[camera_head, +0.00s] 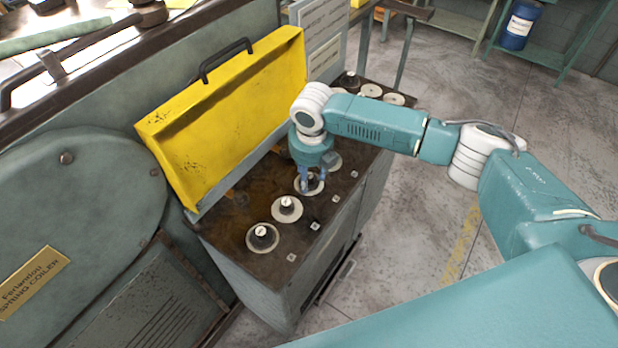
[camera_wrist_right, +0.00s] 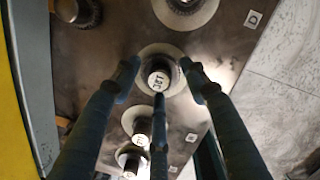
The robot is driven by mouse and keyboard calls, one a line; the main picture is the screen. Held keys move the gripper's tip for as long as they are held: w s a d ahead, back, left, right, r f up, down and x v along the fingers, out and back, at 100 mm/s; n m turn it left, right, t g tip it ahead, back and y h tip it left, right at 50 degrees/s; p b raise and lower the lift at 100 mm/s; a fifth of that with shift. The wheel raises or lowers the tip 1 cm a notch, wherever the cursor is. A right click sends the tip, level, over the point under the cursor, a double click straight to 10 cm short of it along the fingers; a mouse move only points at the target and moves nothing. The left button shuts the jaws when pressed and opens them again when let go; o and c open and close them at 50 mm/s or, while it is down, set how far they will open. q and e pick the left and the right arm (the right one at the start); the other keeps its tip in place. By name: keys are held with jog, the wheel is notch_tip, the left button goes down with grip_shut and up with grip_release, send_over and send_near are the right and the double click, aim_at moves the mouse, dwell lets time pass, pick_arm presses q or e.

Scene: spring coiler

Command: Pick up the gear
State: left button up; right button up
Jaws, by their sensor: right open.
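Several dark gears with light caps sit on pale round discs along the machine's top. My right gripper (camera_head: 312,184) points down over one gear (camera_wrist_right: 158,77) in the middle of the row, with its fingers spread and open. In the right wrist view, the fingers of this gripper (camera_wrist_right: 160,82) stand around that gear's outline. I cannot tell whether they touch it. In the head view the fingers partly hide this gear. Two gears stand nearer, one (camera_head: 287,203) and another (camera_head: 263,233) at the front. My left gripper is not in view.
A raised yellow cover (camera_head: 225,110) with a black handle stands along the left of the gears. Small square tags (camera_wrist_right: 253,18) mark the right edge of the machine top (camera_head: 228,222). Open concrete floor (camera_head: 420,200) lies to the right. A blue drum (camera_head: 518,28) stands far off.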

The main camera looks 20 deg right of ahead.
aim_at(309, 176)
jog(key=c, duration=0.5)
jog(key=shift+r, duration=0.1)
grip_shut()
jog(key=shift+w+r, duration=0.1)
jog(key=shift+r, duration=0.25)
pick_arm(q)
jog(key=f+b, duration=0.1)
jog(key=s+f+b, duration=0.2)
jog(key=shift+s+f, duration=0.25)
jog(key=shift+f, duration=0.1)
pick_arm(e)
notch_tip(309, 176, up, 19)
jog(key=shift+r, duration=0.15)
